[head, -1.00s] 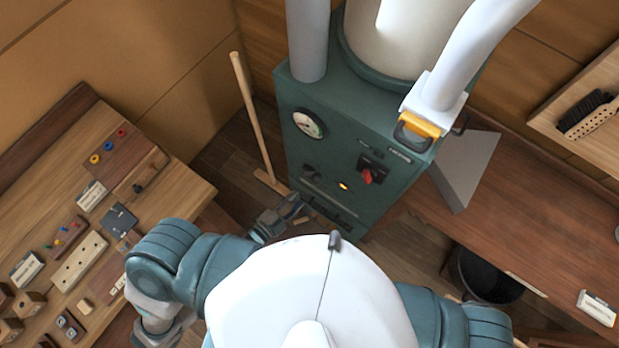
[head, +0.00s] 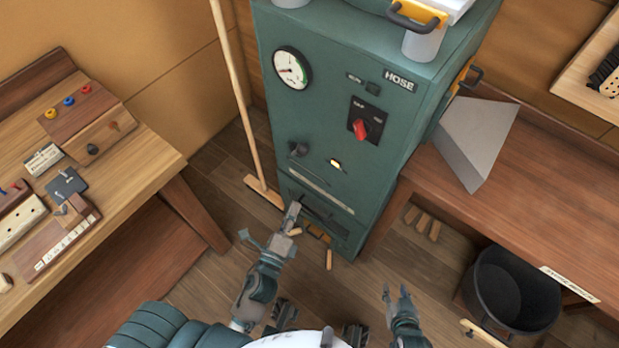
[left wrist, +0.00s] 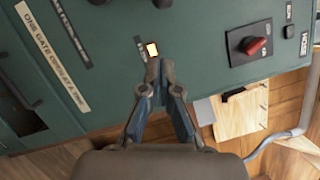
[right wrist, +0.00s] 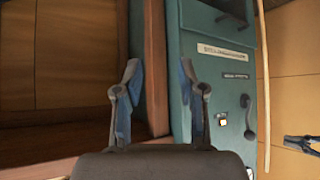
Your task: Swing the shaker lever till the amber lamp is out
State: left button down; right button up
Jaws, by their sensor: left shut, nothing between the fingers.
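The teal cabinet (head: 330,110) stands ahead. The amber lamp (head: 335,163) on its front is lit; it also glows in the left wrist view (left wrist: 152,49) and the right wrist view (right wrist: 222,118). A dark lever with a knob (head: 298,149), which looks like the shaker lever, sits left of the lamp; it also shows in the right wrist view (right wrist: 248,117). My left gripper (head: 293,208) is shut and empty, low before the cabinet front, apart from the lever. My right gripper (head: 396,291) is open and empty, lower right, away from the cabinet.
A red switch (head: 361,129) and a gauge (head: 292,68) are on the cabinet front. A broom (head: 238,100) leans at its left. A workbench (head: 150,150) with small parts stands left. A brown bench (head: 480,200) and black bucket (head: 512,290) are right. Wooden pieces lie on the floor.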

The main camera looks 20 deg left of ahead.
aim_at(298, 151)
pick_arm(q)
jog(key=w+r+p, duration=0.1)
jog(key=w+r, duration=0.1)
jog(key=w, duration=1.1)
jog(key=shift+a+r, duration=0.2)
jog(key=shift+a, duration=0.25)
pick_arm(e)
jog(key=shift+s+d+f+g+h, duration=0.15)
jog(key=shift+s+d+f+g, duration=0.1)
jog(key=shift+s+d+g, duration=0.3)
jog(key=shift+s+d+f+g+h, duration=0.15)
jog(key=shift+s+d+f+g, duration=0.15)
jog(key=shift+s, duration=0.4)
jog(key=shift+d, duration=0.1)
